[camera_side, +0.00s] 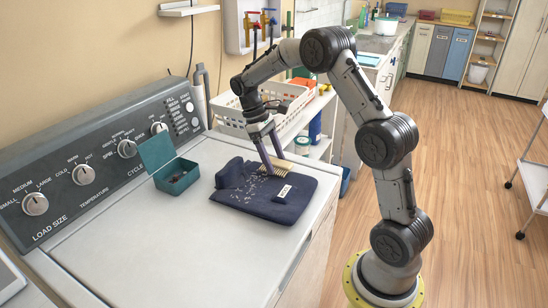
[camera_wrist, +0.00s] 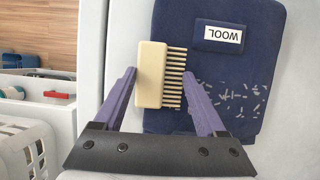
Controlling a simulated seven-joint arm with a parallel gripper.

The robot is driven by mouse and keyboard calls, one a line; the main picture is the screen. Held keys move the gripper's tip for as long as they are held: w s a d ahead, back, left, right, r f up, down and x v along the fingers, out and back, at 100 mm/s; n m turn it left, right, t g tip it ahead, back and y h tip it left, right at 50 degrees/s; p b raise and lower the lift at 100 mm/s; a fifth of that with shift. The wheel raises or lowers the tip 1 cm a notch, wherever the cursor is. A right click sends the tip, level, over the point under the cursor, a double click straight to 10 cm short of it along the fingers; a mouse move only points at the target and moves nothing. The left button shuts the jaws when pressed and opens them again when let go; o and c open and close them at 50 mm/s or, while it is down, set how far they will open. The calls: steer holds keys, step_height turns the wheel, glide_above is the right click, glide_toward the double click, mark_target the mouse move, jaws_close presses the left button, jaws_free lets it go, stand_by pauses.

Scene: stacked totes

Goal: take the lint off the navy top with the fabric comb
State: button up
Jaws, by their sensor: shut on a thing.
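The navy top (camera_side: 262,191) lies folded flat on the white washer lid, with a white WOOL label (camera_side: 284,191) on it. Pale lint bits (camera_side: 247,188) are scattered over one part of the top; in the wrist view the lint (camera_wrist: 240,100) lies to the right of the comb. My gripper (camera_side: 271,169) is shut on the cream fabric comb (camera_side: 280,165), at the top's far right edge. In the wrist view the comb (camera_wrist: 151,75) sits between the purple fingers, its teeth pointing right over the navy top (camera_wrist: 208,68). Whether the teeth touch the cloth cannot be told.
An open teal box (camera_side: 177,177) with small dark contents stands left of the top. The control panel (camera_side: 100,150) borders the lid at the back left. A white basket (camera_side: 232,113) stands beyond the washer. The front of the lid is clear.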

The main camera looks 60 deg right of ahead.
mark_target(250, 204)
steer(key=shift+a+r, duration=0.1)
steer(key=shift+a, duration=1.55)
steer(key=shift+s+a, duration=0.1)
steer(key=shift+a, duration=1.6)
steer(key=shift+s+a, duration=0.2)
steer(key=shift+a, duration=4.6)
steer(key=shift+r, duration=2.95)
steer(key=s+r, duration=0.6)
steer(key=s, duration=0.1)
steer(key=shift+s+a, duration=0.2)
steer(key=shift+s, duration=0.1)
